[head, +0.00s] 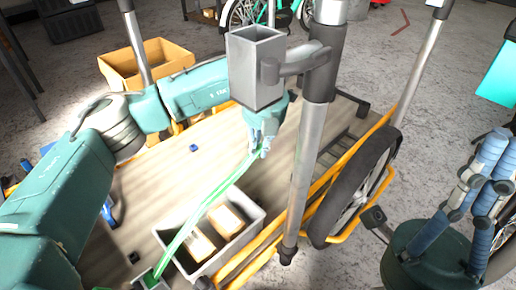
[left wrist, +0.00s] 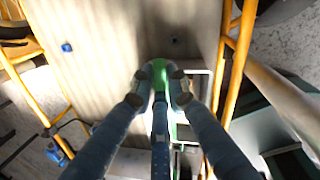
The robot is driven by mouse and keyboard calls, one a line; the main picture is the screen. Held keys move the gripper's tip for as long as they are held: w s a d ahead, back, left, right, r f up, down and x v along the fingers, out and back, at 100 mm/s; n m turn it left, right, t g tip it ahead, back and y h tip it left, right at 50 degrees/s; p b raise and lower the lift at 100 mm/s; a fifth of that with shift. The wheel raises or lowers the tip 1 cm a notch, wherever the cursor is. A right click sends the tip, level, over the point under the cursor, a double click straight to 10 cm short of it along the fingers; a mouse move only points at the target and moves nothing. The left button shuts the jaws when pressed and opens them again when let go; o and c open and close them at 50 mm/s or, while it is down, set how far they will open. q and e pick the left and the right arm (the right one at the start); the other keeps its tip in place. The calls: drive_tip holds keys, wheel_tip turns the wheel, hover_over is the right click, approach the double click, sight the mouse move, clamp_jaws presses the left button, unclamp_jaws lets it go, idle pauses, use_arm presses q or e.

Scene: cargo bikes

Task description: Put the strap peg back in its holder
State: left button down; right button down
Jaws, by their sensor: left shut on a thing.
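My left gripper (head: 262,150) points down over the cargo bike's wooden bed, its wrist partly hidden behind a grey box. Its fingers are shut on a green peg, which shows between the fingertips in the left wrist view (left wrist: 158,72). A green strap (head: 205,208) runs from the fingertips down to the lower left. The grey square open-topped box (head: 256,65), which looks like a holder, is clamped to an upright post. The peg is below this box, outside it. My right gripper (head: 480,195) is at the right edge, away from the bike, fingers spread and empty.
The metal post (head: 305,150) stands right of my left gripper. A grey crate (head: 252,232) with light blocks sits on the bed under the strap. A wheel (head: 360,187) and orange rails flank the bed. An orange-yellow bin (head: 150,68) stands behind.

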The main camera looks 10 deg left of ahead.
use_arm(q)
drive_tip(key=shift+r+p, duration=0.95)
drive_tip(key=shift+r, duration=0.45)
